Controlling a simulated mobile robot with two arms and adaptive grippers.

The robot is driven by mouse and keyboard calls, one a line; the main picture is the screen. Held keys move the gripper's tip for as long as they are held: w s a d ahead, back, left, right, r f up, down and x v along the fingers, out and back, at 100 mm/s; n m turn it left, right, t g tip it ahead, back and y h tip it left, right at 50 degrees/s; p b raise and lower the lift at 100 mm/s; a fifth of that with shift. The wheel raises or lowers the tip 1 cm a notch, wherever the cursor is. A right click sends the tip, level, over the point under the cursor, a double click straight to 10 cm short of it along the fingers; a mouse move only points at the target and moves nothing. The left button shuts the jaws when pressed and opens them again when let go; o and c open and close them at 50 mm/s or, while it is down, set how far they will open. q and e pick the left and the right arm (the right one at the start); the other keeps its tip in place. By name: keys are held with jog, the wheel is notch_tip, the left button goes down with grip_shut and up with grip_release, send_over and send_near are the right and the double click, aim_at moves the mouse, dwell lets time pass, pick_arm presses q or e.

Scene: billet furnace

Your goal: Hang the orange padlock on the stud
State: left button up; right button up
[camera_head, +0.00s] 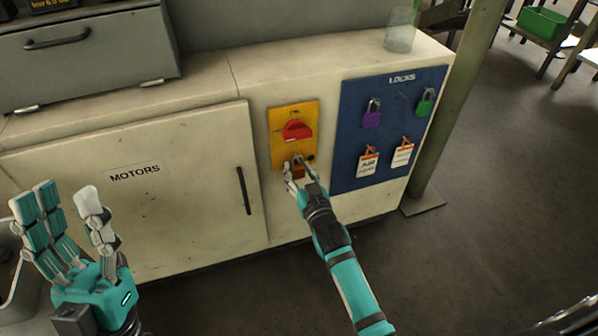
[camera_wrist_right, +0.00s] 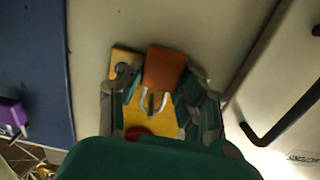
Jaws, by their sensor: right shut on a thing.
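My right gripper (camera_head: 299,168) is shut on the orange padlock (camera_head: 298,172), at the lower part of the yellow switch plate. In the right wrist view the padlock (camera_wrist_right: 163,68) shows its orange body between my fingers. Its pale open-looking shackle (camera_wrist_right: 150,103) lies over the yellow plate (camera_wrist_right: 172,126); whether it touches anything there is unclear. On the blue lock board (camera_head: 350,140), a small bare stud (camera_head: 404,97) shows between the purple and green padlocks. My left gripper (camera_head: 66,205) is open and empty, in front of the cabinet at left.
The plate bears a red rotary switch (camera_head: 297,130). The board holds a purple padlock (camera_head: 371,114), a green padlock (camera_head: 426,101) and two tags (camera_head: 369,162). A cabinet door handle (camera_head: 243,190) is left of the plate. A glass (camera_head: 399,38) stands on top. A post (camera_head: 452,110) is at right.

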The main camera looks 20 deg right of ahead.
jog(key=o, duration=1.2)
jog(key=shift+o, duration=0.2)
